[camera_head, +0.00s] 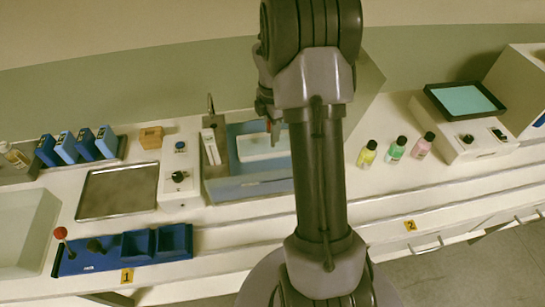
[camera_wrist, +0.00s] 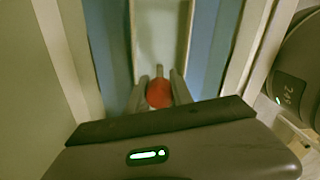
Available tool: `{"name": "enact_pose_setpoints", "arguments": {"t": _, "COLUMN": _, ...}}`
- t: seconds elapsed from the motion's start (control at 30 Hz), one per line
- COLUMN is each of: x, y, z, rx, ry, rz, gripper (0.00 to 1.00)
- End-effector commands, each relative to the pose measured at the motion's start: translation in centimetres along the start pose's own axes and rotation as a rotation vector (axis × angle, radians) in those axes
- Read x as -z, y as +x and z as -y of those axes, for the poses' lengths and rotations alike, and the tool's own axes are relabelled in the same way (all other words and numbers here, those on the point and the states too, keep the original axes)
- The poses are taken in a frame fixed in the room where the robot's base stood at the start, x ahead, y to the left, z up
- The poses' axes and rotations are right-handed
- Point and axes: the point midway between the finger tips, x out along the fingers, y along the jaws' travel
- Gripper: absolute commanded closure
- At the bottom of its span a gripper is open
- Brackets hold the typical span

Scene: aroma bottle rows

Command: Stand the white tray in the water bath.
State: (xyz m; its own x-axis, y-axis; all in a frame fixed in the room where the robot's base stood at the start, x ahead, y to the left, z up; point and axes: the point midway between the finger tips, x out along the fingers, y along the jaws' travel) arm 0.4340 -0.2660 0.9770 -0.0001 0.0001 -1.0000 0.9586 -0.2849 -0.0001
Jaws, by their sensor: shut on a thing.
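The white tray (camera_head: 258,147) shows in the head view within the outline of the water bath (camera_head: 250,189), partly hidden behind my arm. In the wrist view the pale tray (camera_wrist: 160,30) runs lengthwise between blue strips of the bath (camera_wrist: 203,45). My gripper (camera_wrist: 160,88) is shut on the tray's red knob (camera_wrist: 159,93), at the tray's near end. In the head view only a bit of my gripper (camera_head: 273,130) shows beside my arm. I cannot tell whether the tray's underside touches the bath floor.
A white control unit (camera_head: 180,175) and a metal plate (camera_head: 117,191) are left of the bath. A blue rack (camera_head: 130,250) lies at the front left.

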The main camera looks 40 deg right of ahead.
Motion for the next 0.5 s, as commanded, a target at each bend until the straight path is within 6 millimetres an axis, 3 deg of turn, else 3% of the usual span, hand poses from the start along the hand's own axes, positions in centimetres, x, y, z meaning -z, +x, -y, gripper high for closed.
{"name": "enact_pose_setpoints", "arguments": {"t": 0.03, "x": 0.0, "y": 1.6, "z": 0.0, "rx": 0.002, "ry": -0.001, "rz": 0.000, "gripper": 1.00}}
{"name": "enact_pose_setpoints", "arguments": {"t": 0.3, "x": 0.0, "y": 7.1, "z": 0.0, "rx": 0.001, "ry": 0.000, "rz": 0.000, "gripper": 1.00}}
{"name": "enact_pose_setpoints", "arguments": {"t": 0.5, "x": 0.0, "y": 7.0, "z": 0.0, "rx": -0.001, "ry": 0.000, "rz": 0.000, "gripper": 1.00}}
